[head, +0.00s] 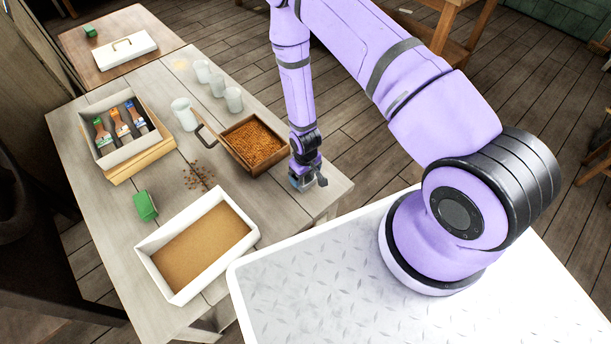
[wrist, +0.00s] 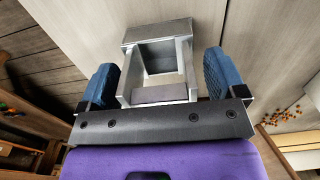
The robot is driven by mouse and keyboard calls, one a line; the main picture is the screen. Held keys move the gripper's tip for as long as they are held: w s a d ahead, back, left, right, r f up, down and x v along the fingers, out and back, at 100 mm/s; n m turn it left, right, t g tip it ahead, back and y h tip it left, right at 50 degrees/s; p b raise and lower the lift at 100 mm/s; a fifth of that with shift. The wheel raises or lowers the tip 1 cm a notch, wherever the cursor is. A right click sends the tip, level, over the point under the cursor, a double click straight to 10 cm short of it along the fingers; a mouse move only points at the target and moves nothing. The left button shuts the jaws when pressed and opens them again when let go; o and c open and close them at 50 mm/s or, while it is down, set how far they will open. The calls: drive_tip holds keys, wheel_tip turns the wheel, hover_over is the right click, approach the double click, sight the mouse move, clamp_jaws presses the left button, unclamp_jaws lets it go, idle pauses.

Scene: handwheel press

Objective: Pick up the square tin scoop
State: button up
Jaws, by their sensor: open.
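The square tin scoop (wrist: 158,32) is a grey metal, box-like piece with an open square frame, seen close up in the wrist view. My gripper (wrist: 157,78) is open, with one blue finger pad on each side of the scoop. A gap shows between each pad and the scoop's sides. In the head view my gripper (head: 308,182) is low over the right end of the grey wooden table (head: 325,192). The scoop cannot be clearly told from the gripper there.
Left of my gripper is a wooden box of orange-brown grains (head: 253,142). A white tray with a brown bottom (head: 250,240) stands at the front. Pale jars (head: 233,99), a green block (head: 145,206), a box of brushes (head: 150,152) and scattered grains (head: 196,176) lie farther left.

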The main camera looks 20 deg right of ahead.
drive_tip(key=shift+f, duration=0.1)
drive_tip(key=c, duration=1)
drive_tip(key=shift+r, duration=0.9)
wheel_tip(320, 180, up, 2)
drive_tip(key=shift+r, duration=0.1)
drive_tip(key=s+a+r, duration=0.1)
drive_tip(key=s+a, duration=0.2)
drive_tip(key=s, duration=1.2)
drive_tip(key=shift+s+a, duration=0.2)
drive_tip(key=shift+s, duration=0.15)
